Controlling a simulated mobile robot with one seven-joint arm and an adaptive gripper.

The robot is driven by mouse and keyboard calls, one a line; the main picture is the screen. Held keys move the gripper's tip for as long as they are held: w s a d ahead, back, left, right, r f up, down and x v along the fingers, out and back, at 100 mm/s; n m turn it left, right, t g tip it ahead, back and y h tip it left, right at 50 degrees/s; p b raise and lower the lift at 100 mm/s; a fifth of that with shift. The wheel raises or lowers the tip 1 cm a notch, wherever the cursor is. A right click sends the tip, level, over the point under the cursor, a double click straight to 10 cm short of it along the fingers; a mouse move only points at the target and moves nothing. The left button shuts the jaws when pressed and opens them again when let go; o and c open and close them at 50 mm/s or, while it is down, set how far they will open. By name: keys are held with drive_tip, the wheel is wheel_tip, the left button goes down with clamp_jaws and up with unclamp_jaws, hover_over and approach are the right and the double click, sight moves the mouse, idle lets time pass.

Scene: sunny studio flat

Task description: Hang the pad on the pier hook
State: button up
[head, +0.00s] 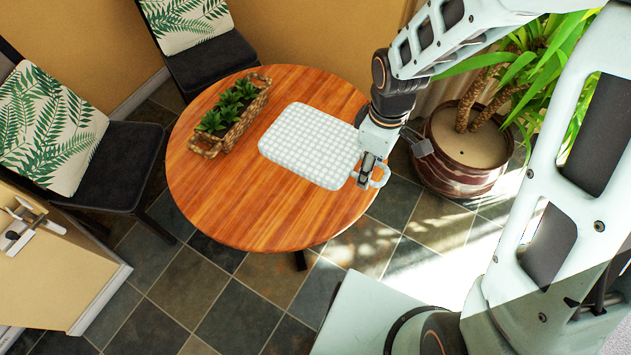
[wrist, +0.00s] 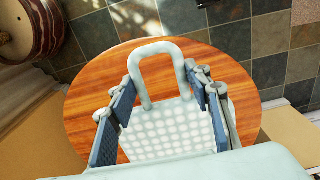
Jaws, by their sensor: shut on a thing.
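The pad (head: 309,146) is a pale, rounded rectangle with a grid pattern and a loop at one end. It appears over the round wooden table; I cannot tell whether it rests on the top or is just above it. My gripper (head: 368,168) is shut on the pad at its loop end, over the table's right edge. In the wrist view the fingers of my gripper (wrist: 165,110) flank the pad (wrist: 168,130), and its loop (wrist: 158,46) shows beyond them. A white and metal fitting with a hook-like part (head: 28,222) is on the tan panel at far left.
The round table (head: 260,225) also bears a woven basket of green plants (head: 232,112). Two black chairs with leaf-print cushions (head: 45,130) stand at left and behind. A large potted plant (head: 458,165) is at right. Dark tile floor (head: 230,310) is clear in front.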

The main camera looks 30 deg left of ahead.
wheel_tip(320, 180, up, 10)
drive_tip(key=p, duration=0.7)
drive_tip(key=shift+f, duration=0.15)
idle(1.1)
